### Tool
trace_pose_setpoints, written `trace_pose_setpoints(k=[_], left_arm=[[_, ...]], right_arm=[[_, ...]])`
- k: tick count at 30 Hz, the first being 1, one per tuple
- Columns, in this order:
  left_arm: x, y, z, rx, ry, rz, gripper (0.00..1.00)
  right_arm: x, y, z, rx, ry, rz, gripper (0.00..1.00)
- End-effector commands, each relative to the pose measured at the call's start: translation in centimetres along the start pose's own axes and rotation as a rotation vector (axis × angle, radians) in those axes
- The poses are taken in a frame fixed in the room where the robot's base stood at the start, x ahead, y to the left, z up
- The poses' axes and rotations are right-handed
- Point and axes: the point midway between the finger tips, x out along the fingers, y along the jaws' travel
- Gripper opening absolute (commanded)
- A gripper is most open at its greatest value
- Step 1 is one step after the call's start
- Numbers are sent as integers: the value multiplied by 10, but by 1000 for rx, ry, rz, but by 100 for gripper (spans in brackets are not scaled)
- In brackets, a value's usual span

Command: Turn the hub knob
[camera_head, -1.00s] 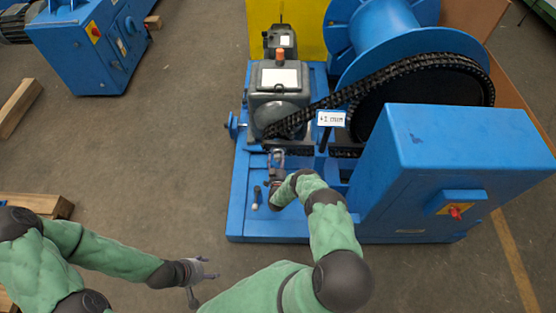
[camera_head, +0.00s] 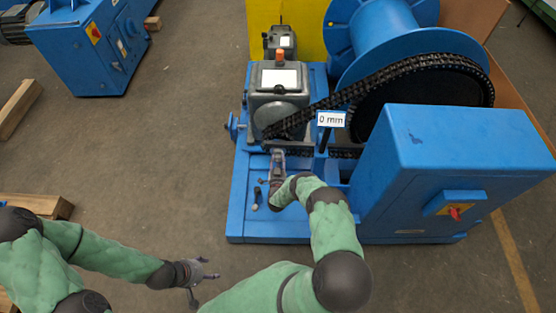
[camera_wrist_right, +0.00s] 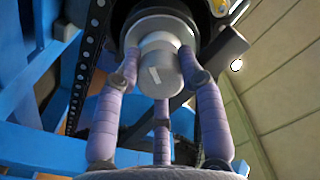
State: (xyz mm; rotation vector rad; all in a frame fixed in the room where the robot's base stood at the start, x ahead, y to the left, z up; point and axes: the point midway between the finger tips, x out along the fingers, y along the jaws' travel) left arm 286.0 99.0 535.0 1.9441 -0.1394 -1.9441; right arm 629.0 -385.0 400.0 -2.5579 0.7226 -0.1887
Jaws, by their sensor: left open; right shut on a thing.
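The hub knob (camera_wrist_right: 160,74) is a pale grey stepped cylinder with a short white mark on its face, seen end-on in the right wrist view. My right gripper (camera_wrist_right: 161,80) is shut on it, with two purple fingers at its sides and a third below. In the head view my right gripper (camera_head: 277,160) reaches the front of the grey gearbox (camera_head: 279,97), below the chain (camera_head: 385,80); the knob is hidden there. A small sign (camera_head: 331,119) beside the chain reads "0 mm". My left gripper (camera_head: 206,282) is open and empty above the floor at lower left.
A blue guard box (camera_head: 455,140) with a red switch (camera_head: 455,213) stands right of my right arm. A large blue drum (camera_head: 375,35) is behind the chain. A small lever (camera_head: 257,199) stands on the blue base (camera_head: 240,222).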

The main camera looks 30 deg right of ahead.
Motion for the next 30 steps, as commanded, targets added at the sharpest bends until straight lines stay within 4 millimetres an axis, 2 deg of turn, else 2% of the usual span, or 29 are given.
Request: trace_pose_setpoints(k=[11, 12, 14, 15, 25, 30], left_arm=[[0, 0, 0, 0, 0, 0, 63], [0, 0, 0, 0, 0, 0, 63], [0, 0, 0, 0, 0, 0, 63], [0, 0, 0, 0, 0, 0, 63], [0, 0, 0, 0, 0, 0, 63], [0, 0, 0, 0, 0, 0, 63]], right_arm=[[-3, 0, 5, 35, -13, 1, 7], [-3, 0, 5, 35, -14, 1, 42], [-3, 0, 5, 35, -13, 1, 59], [-3, 0, 5, 35, -12, 1, 63], [-2, 0, 2, 34, -6, 0, 63], [-17, 0, 3, 34, -8, 1, 63]])
